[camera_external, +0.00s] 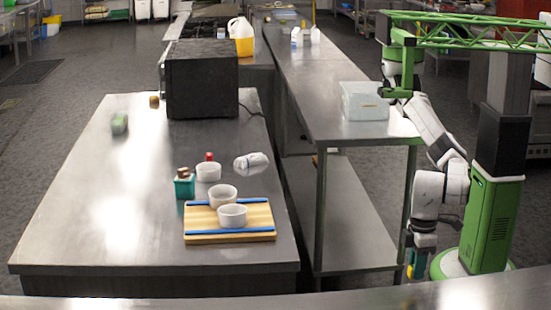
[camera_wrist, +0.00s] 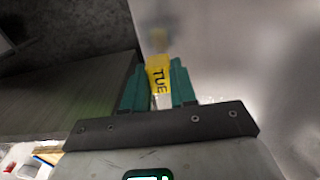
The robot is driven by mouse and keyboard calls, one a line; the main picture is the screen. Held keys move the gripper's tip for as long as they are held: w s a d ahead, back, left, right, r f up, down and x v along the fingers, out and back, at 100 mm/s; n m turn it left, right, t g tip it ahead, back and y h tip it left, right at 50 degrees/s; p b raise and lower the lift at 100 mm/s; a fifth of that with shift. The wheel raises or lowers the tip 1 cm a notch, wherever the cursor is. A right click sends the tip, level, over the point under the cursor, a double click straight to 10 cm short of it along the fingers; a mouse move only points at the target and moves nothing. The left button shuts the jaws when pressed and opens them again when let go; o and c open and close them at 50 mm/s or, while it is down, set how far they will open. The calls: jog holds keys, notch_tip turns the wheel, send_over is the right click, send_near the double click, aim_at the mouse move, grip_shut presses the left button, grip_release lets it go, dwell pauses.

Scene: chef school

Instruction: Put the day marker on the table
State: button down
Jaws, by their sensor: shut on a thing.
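The day marker (camera_wrist: 158,76) is a small yellow piece with "TUE" in black letters, held between the teal fingers of my gripper (camera_wrist: 160,85) in the wrist view. In the external view my gripper (camera_external: 417,264) hangs low at the right, pointing down, with a bit of the yellow marker (camera_external: 411,271) showing at its tip. It is to the right of the steel table with a lower shelf (camera_external: 350,180), below its top. A wide steel table (camera_external: 75,215) stands further left. Which table is meant, I cannot tell.
The wide table bears a wooden board (camera_external: 205,230) with white bowls, a green container (camera_external: 184,187) and a black box-shaped appliance (camera_external: 203,80). A clear bin (camera_external: 365,101) stands on the shelved table's near end.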

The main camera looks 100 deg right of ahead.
jog(key=shift+w+a+f, duration=0.15)
jog(key=shift+a+f, duration=0.1)
jog(key=shift+f, duration=1.55)
jog(key=shift+f, duration=0.1)
jog(key=c, duration=0.9)
grip_release()
notch_tip(320, 180, up, 12)
jog(key=shift+r, duration=0.15)
